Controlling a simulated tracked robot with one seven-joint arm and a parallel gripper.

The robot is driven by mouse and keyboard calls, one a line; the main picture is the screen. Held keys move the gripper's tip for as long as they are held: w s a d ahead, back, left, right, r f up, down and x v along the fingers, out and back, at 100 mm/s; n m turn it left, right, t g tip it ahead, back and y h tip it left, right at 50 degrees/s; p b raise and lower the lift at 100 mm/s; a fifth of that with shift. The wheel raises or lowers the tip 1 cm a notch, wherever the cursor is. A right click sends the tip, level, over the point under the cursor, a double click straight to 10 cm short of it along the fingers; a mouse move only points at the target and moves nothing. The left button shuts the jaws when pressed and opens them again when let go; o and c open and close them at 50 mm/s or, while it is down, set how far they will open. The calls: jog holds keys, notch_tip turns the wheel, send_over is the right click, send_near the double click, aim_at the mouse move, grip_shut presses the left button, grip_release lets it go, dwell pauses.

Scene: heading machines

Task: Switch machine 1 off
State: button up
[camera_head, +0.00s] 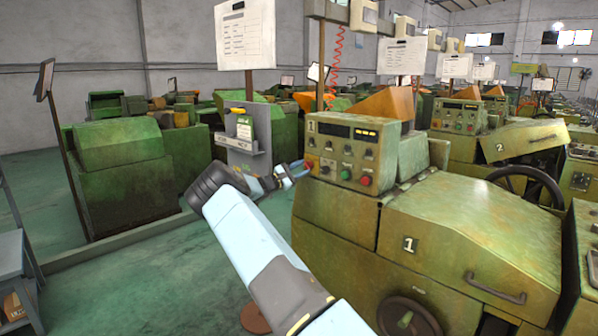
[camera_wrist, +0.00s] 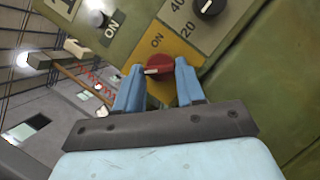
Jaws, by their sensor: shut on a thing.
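Machine 1 (camera_head: 408,242) is a worn green machine with a "1" on its lid and on its control panel (camera_head: 335,129). In the wrist view a red rotary switch (camera_wrist: 160,64) sits on a yellow plate (camera_wrist: 172,45) marked "ON". A pale mark on the switch points toward the picture's left, apart from the "ON" label. My gripper (camera_wrist: 158,70) is shut on the red switch, one blue finger on each side. In the head view my gripper (camera_head: 299,171) reaches the panel's left edge, and the fingers and wrist partly hide the switch.
The panel has other knobs, a green button (camera_head: 345,174), a red button (camera_head: 365,181) and a lit amber display (camera_head: 365,134). A grey stand (camera_head: 246,150) with papers is left of the panel. Machine 2 (camera_head: 525,135) stands behind right. Green floor (camera_head: 150,280) is clear at left.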

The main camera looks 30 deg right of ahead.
jog(key=o, duration=0.7)
jog(key=shift+s+d+f, duration=0.2)
jog(key=shift+d+f, duration=0.05)
jog(key=shift+f, duration=0.2)
jog(key=o, duration=0.3)
jog(key=shift+r, duration=0.1)
jog(key=shift+o, duration=0.2)
jog(key=shift+w+a+r, duration=0.1)
jog(key=w+v, duration=0.1)
jog(key=v, duration=1.2)
jog(key=shift+s+a, duration=0.35)
jog(key=shift+s, duration=0.15)
